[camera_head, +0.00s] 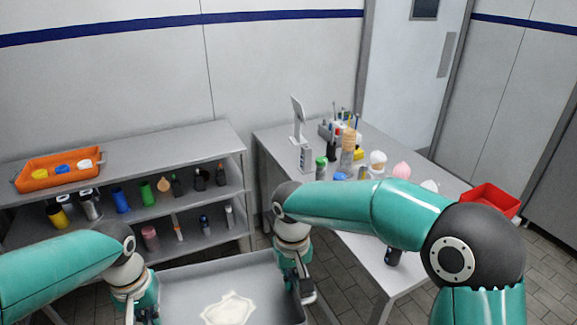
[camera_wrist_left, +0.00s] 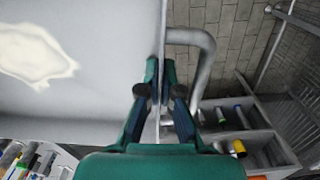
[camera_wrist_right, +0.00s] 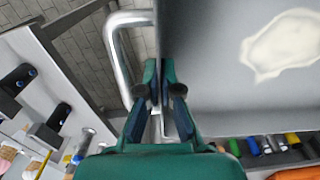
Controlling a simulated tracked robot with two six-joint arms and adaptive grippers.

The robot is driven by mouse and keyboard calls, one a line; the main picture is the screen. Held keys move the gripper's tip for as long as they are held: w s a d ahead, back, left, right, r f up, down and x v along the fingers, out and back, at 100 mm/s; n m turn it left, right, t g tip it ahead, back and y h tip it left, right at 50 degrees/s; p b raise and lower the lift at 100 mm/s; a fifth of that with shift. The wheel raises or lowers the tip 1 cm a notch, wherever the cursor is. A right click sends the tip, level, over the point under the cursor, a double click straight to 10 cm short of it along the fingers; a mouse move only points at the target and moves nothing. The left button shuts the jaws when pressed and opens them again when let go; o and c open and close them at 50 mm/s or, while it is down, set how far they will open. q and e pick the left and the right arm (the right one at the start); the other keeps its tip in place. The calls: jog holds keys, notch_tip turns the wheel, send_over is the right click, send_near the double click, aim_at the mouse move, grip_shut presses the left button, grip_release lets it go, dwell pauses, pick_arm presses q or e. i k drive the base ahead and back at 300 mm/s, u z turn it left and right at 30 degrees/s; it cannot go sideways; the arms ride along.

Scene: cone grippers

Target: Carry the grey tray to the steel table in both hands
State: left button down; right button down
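The grey tray (camera_head: 185,282) is at the bottom middle of the head view, with an irregular cream patch (camera_head: 228,309) on its floor. My left gripper (camera_head: 147,313) is at its left edge; in the left wrist view its fingers (camera_wrist_left: 163,85) close on both sides of the tray wall, beside a bar handle (camera_wrist_left: 208,65). My right gripper (camera_head: 304,288) is at the right edge; its fingers (camera_wrist_right: 160,85) close on the opposite wall. The tray's near side is cut off. A grey metal table (camera_head: 345,235) stands at right, partly behind my right arm.
A grey shelf unit (camera_head: 150,148) at left holds an orange crate (camera_head: 35,178) and several bottles. The right table carries a stand (camera_head: 298,125), several bottles and ice-cream-like items, and a red bin (camera_head: 492,200) shows beyond it. Tiled floor (camera_head: 345,300) shows between tray and table.

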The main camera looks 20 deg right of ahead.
aim_at(417, 182)
jog(key=u, duration=0.2)
jog(key=i, duration=0.2)
jog(key=z, duration=3.15)
jog(key=i, duration=1.9)
jog(key=u, duration=0.05)
